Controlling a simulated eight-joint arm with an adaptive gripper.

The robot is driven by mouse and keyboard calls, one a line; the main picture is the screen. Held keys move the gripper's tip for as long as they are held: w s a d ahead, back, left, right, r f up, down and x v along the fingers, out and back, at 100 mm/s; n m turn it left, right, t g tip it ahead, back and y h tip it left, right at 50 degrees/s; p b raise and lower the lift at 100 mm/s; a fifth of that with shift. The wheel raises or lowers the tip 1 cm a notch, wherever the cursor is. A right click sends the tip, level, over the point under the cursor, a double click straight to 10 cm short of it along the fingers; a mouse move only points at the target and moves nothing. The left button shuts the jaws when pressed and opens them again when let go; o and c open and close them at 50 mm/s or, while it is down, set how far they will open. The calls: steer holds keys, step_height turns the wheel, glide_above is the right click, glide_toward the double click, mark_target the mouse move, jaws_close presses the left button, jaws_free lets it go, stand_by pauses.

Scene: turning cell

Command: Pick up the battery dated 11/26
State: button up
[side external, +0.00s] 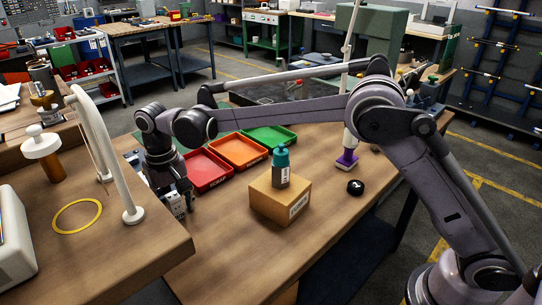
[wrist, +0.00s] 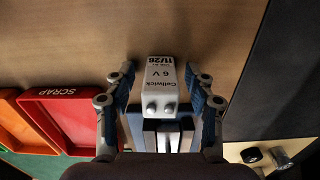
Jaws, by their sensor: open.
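The battery (wrist: 160,88) is a pale block whose printed face reads 6 V and 11/26 in the wrist view, with two round studs at its lower end. My gripper (wrist: 165,77) is open, with one finger on each side of the battery. A gap shows between the battery and each finger. In the side view my gripper (side external: 179,203) is low at the left part of the wooden bench (side external: 225,235), and a pale labelled block shows between its fingers. I cannot tell whether the battery is off the bench.
Red (side external: 207,170), orange (side external: 238,150) and green (side external: 270,137) trays stand behind; the red one reads SCRAP in the wrist view (wrist: 65,115). A cardboard box (side external: 280,200) bears a teal-capped bottle (side external: 281,168). A white curved stand (side external: 106,150) rises at left.

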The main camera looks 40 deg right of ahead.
jaws_close()
